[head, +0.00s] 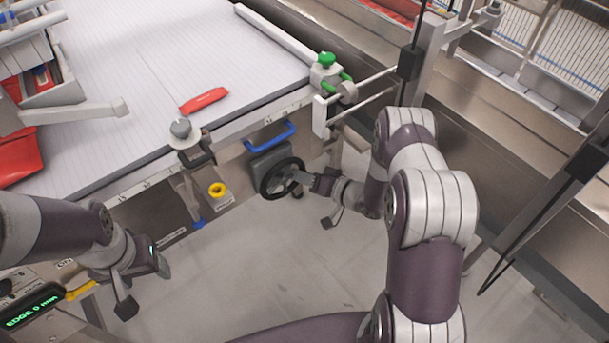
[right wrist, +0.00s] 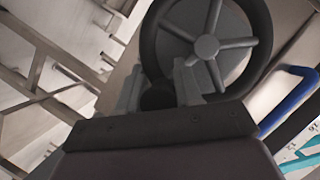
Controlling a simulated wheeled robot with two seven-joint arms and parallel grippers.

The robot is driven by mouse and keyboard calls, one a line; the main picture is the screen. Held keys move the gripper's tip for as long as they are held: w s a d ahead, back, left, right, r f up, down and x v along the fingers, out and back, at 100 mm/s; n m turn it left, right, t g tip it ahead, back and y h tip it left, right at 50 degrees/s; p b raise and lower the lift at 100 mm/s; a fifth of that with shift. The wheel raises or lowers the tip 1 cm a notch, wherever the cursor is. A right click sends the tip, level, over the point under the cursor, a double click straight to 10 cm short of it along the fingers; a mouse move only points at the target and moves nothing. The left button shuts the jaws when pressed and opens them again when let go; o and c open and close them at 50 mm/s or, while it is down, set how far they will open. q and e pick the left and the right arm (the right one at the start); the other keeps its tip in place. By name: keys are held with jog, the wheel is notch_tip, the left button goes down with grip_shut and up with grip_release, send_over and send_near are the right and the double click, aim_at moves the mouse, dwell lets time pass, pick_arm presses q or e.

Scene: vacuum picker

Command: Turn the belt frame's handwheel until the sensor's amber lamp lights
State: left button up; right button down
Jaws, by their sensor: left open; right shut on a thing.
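The handwheel (head: 266,186), dark and spoked, is on the side of the belt frame (head: 240,135). It fills the top of the right wrist view (right wrist: 262,50). My right gripper (head: 303,178) is at the wheel's right edge. In the right wrist view its fingers (right wrist: 158,92) are shut around a dark handle (right wrist: 157,98) at the wheel's rim. My left gripper (head: 145,284) is open and empty at lower left, apart from the frame. A grey-domed unit (head: 181,128) stands on the belt's near edge. I see no lit amber lamp; I cannot tell which part is the sensor lamp.
A red item (head: 204,100) lies on the white belt (head: 150,60). A green-knobbed clamp (head: 326,70) is at the belt corner. A green display (head: 33,310) reads "EDGE 0 MM".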

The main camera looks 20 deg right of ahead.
jog(key=shift+w+r, duration=0.25)
jog(key=shift+r, duration=0.1)
jog(key=c, duration=1.2)
grip_release()
jog(key=shift+o, duration=1.1)
jog(key=shift+s+f, duration=0.1)
jog(key=shift+s, duration=0.05)
jog(key=p+v, duration=0.1)
jog(key=v, duration=1.1)
jog(key=shift+s+p, duration=0.3)
jog(key=shift+d, duration=0.15)
